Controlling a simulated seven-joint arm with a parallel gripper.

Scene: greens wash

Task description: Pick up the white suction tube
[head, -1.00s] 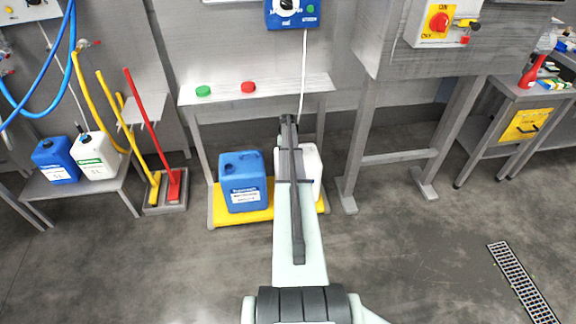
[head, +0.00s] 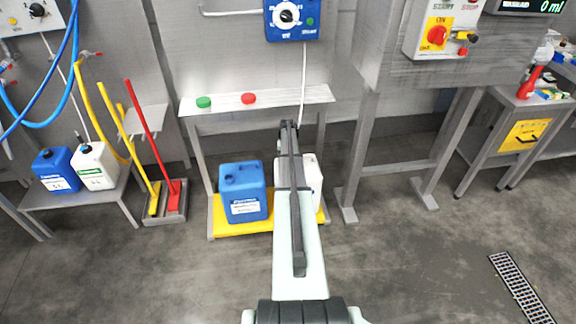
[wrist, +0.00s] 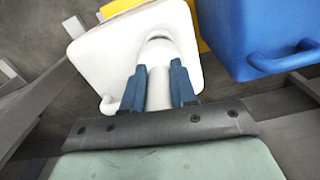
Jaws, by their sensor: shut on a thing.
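The white suction tube (head: 303,85) hangs from the blue dosing unit (head: 292,18) on the wall and runs down behind my arm in the head view. In the wrist view, my gripper (wrist: 158,78) has its two blue fingers on either side of a thick white tube piece (wrist: 158,92), shut on it. This piece lies in front of the white canister (wrist: 95,55), near its round opening. The white canister also shows in the head view (head: 314,180), partly hidden by my arm. I cannot tell whether the tube's end is inside the canister.
A blue canister (head: 243,190) stands to the left on the yellow tray (head: 228,228). Above is a metal shelf (head: 290,97) with a green cap (head: 203,102) and a red cap (head: 248,98). Canisters and brooms stand further left. The front floor is clear.

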